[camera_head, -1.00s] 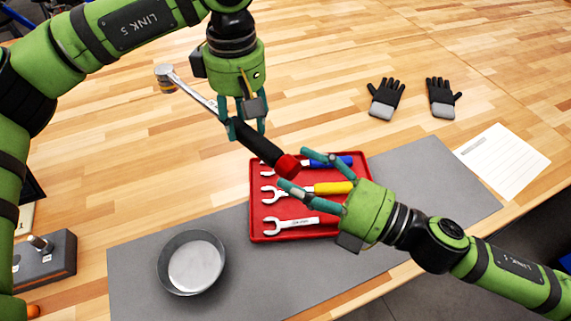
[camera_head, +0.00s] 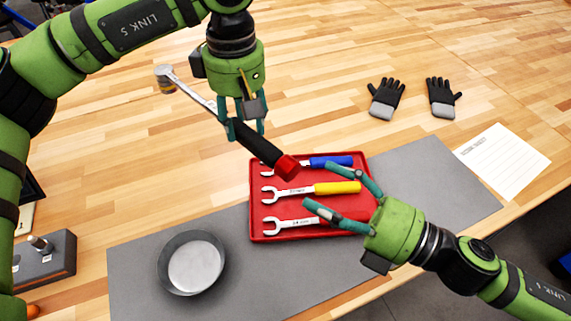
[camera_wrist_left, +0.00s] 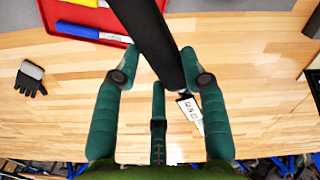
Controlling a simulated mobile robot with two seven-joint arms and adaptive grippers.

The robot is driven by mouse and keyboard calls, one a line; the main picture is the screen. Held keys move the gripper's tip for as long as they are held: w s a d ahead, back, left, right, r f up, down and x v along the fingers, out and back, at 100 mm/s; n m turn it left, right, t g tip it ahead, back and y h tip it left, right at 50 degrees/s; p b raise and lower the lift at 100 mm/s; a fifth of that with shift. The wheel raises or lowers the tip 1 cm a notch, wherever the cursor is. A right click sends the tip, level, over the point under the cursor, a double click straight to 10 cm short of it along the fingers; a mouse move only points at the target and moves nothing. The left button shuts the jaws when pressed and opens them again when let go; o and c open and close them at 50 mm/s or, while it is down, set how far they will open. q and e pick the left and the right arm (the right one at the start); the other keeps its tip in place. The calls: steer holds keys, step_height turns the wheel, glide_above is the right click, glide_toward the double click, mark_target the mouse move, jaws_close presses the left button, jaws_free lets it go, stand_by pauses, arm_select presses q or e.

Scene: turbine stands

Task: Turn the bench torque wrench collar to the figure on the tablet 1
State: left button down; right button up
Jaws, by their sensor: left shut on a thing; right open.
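The torque wrench (camera_head: 258,143) has a black handle, a red collar (camera_head: 287,167) at its lower right end and a silver shaft with a ratchet head (camera_head: 164,75) at the upper left. My left gripper (camera_head: 243,128) is shut on the handle and holds the wrench tilted above the bench. The black handle also shows between the fingers in the left wrist view (camera_wrist_left: 152,40). My right gripper (camera_head: 318,188) is open and empty, its fingers pointing towards the red collar, apart from it. The tablet is not recognisable in these views.
A red tray (camera_head: 257,228) with several open-end wrenches lies below the collar on a grey mat (camera_head: 430,190). A round metal dish (camera_head: 191,262) sits to its left. Black gloves (camera_head: 386,97) and a paper sheet (camera_head: 503,160) lie at right. A grey block (camera_head: 50,258) stands at lower left.

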mark_target(293, 175)
arm_select(q)
steer(key=shift+r, duration=0.1)
arm_select(e)
steer(key=shift+s+d, duration=0.15)
steer(key=shift+c, duration=1.2)
steer(key=shift+w+a+m+t+y, duration=0.1)
steer(key=shift+w+a+m+t, duration=0.5)
steer(key=shift+m, duration=1.45)
steer(key=shift+w+a+m+t+y, duration=0.1)
steer(key=shift+w+a+m+t, duration=0.5)
steer(key=shift+m, duration=1.5)
steer(key=shift+w+a+m+t+y, duration=0.1)
steer(key=shift+w+a+m+t, duration=0.5)
steer(key=shift+m, duration=1.45)
steer(key=shift+s+a, duration=0.1)
steer(key=shift+s, duration=0.1)
